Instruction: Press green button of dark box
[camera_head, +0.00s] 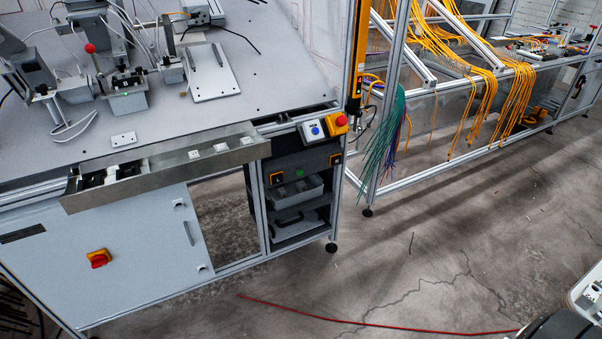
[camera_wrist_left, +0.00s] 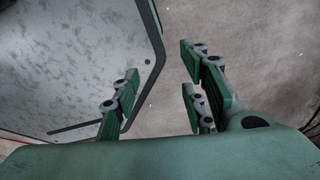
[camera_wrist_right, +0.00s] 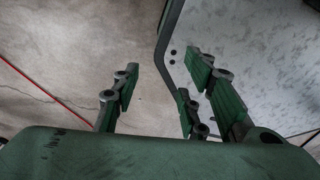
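A dark box (camera_head: 303,162) sits in the rack under the right end of the workbench, in the head view. Its black front carries orange-framed switches at the left and right, with a small, faint greenish spot between them. The spot is too small to tell clearly as a button. My left gripper (camera_wrist_left: 160,92) shows in the left wrist view with its fingers apart and nothing between them. My right gripper (camera_wrist_right: 158,92) shows in the right wrist view, also spread and empty. Neither gripper shows in the head view, and neither wrist view shows the dark box.
A small box with a red button (camera_head: 340,120) and a blue-button box (camera_head: 313,131) sit above the rack. Green, blue and orange cables hang from the frame at right. A red cable (camera_head: 380,325) lies on the floor. The concrete floor before the rack is mostly clear.

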